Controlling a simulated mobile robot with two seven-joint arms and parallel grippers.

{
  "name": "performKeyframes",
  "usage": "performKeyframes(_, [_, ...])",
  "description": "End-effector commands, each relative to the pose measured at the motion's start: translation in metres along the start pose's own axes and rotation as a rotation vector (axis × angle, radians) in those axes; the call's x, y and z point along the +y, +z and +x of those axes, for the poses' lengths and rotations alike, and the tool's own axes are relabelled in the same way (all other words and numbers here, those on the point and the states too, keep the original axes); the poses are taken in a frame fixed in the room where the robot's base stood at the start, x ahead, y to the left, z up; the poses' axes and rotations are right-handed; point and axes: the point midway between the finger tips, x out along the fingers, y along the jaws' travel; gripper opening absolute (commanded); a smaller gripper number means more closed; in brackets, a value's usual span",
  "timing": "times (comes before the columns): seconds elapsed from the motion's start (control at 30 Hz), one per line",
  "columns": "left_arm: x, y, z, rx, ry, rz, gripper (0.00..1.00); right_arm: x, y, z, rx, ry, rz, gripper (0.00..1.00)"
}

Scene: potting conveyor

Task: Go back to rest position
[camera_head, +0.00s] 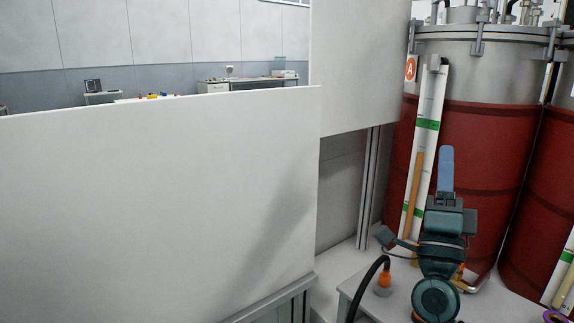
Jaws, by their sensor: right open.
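My right gripper (446,168) is at the right of the head view, pointing up, with its blue fingers in line with each other. It is open, and I see nothing between its fingers. It stands in front of a large red tank (478,150) and overlaps the white gauge strip (426,140) on it in the picture. Whether it touches the tank I cannot tell. My left gripper is not in view.
A large white panel (160,200) fills the left and middle. A second red tank (545,215) stands at the right edge. A black hose (364,287) with an orange fitting (384,280) rises by the white ledge (400,295). Benches stand far behind.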

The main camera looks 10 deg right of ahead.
Motion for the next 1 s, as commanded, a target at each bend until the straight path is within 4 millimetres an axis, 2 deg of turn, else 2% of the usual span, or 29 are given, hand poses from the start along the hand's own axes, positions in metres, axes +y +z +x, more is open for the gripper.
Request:
performKeyframes(0.03, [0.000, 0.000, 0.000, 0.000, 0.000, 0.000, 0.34, 0.007, 0.020, -0.031, -0.118, 0.021, -0.091, 0.46])
performKeyframes(0.1, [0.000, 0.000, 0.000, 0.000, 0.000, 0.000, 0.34, 0.014, 0.045, -0.072, -0.281, 0.039, -0.213, 0.46])
performKeyframes(0.17, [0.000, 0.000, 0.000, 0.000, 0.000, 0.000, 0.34, 0.019, 0.064, -0.111, -0.421, 0.053, -0.311, 0.46])
performKeyframes(0.2, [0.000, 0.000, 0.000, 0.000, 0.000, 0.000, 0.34, 0.022, 0.074, -0.139, -0.517, 0.062, -0.371, 0.46])
performKeyframes(0.3, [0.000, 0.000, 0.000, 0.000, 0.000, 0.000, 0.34, 0.027, 0.091, -0.205, -0.738, 0.081, -0.501, 0.46])
performKeyframes(0.4, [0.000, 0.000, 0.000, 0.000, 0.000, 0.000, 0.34, 0.028, 0.098, -0.259, -0.913, 0.091, -0.594, 0.46])
performKeyframes(0.5, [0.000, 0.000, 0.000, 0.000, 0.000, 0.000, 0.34, 0.026, 0.098, -0.301, -1.049, 0.098, -0.661, 0.46])
performKeyframes(0.7, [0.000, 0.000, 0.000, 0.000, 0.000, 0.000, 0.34, 0.019, 0.089, -0.368, -1.270, 0.104, -0.759, 0.46])
performKeyframes(0.87, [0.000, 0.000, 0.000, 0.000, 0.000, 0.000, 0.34, 0.010, 0.077, -0.413, -1.427, 0.105, -0.820, 0.46])
performKeyframes(0.9, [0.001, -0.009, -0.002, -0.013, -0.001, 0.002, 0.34, 0.005, 0.079, -0.401, -1.424, 0.106, -0.821, 0.46])
performKeyframes(1.0, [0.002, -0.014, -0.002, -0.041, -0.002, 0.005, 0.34, 0.003, 0.080, -0.396, -1.447, 0.117, -0.825, 0.46])
